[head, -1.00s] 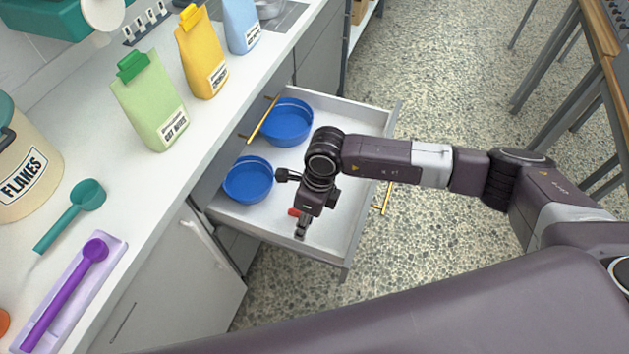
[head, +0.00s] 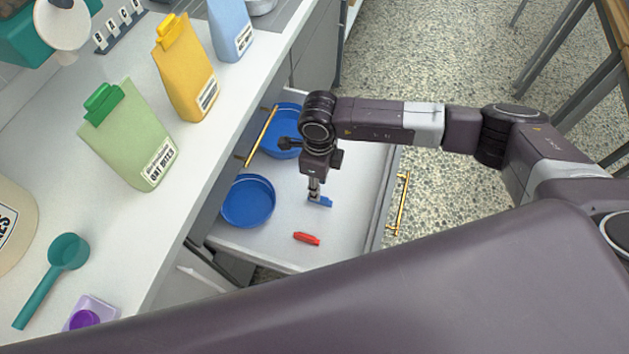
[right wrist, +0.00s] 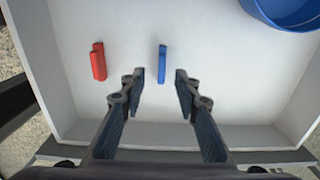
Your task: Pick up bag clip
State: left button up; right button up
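A blue clip (head: 324,202) and a red clip (head: 307,239) lie apart on the white floor of the open drawer (head: 270,243). My right gripper (head: 314,196) points down at the blue clip. In the right wrist view my right gripper (right wrist: 160,80) is open and empty, and the blue clip (right wrist: 162,58) lies just beyond the gap between its fingertips. The red clip (right wrist: 98,61) lies to the left there. I cannot tell the exact height of the fingertips above the drawer floor. My left gripper is not in view.
Two blue round bowls (head: 248,201) sit in the drawer; one also shows in the right wrist view (right wrist: 285,14). Gold handles (head: 400,205) run along the drawer fronts. The counter holds a green bag (head: 130,135), yellow bag (head: 185,70) and teal scoop (head: 65,255).

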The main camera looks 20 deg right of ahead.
jog(key=shift+w+f, duration=0.25)
jog(key=shift+f, duration=0.1)
jog(key=shift+s+f, duration=0.1)
jog(key=shift+f, duration=0.25)
jog(key=shift+s+d+f+p, duration=0.1)
jog(key=shift+s+f+p, duration=0.1)
jog(key=shift+f, duration=0.35)
jog(key=shift+s+d+f+p, duration=0.1)
jog(key=shift+s+f+p, duration=0.1)
jog(key=shift+f, duration=0.35)
jog(key=f, duration=0.2)
jog(key=shift+w+d+f, duration=0.1)
jog(key=shift+w+f, duration=0.15)
jog(key=shift+f, duration=0.7)
grip_shut()
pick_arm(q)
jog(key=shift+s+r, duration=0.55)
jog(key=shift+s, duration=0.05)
